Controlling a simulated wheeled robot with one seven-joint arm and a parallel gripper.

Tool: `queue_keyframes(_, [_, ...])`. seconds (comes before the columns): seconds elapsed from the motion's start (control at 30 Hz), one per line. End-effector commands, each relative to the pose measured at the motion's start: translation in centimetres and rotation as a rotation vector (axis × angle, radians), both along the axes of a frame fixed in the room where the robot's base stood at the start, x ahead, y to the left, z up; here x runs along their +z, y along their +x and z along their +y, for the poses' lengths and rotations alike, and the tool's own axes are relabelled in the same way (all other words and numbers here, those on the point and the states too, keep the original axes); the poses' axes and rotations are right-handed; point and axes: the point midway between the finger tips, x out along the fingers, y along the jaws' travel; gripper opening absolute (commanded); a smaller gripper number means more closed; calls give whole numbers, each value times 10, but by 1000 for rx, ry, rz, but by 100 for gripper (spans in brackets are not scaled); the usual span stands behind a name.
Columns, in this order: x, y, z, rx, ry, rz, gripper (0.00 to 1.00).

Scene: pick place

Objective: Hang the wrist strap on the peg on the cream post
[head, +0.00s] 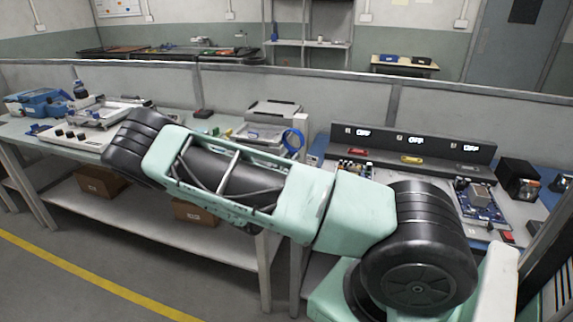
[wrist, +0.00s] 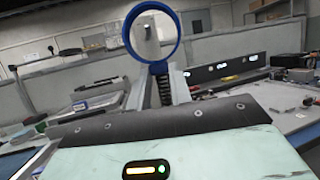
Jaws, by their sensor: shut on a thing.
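The wrist strap is a blue ring (wrist: 178,48) standing upright in the wrist view, with a dark coiled cord below it. My gripper (wrist: 158,72) is shut on the strap near the bottom of the ring. A pale upright piece with a dark tip shows through the ring; it may be the cream post with its peg, but I cannot tell whether the peg passes through the ring or stands behind it. In the head view the blue ring (head: 301,140) shows above the bench, right of the middle. My gripper is not clear there, being largely hidden by my arm.
A dark panel with lit displays (head: 415,143) stands along the right bench, with a circuit board (head: 480,203) before it. A black box (head: 518,179) is at the right. Blue containers (head: 40,102) and grey equipment crowd the left bench. A low partition runs behind.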

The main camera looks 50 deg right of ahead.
Motion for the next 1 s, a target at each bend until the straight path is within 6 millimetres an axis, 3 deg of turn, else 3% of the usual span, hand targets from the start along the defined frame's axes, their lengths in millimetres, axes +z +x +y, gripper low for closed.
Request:
queue_keyframes(0.5, [-4, 11, -28, -1, -1, -1, 0])
queue_keyframes(1.0, [-14, 16, -39, 0, -1, 0, 0])
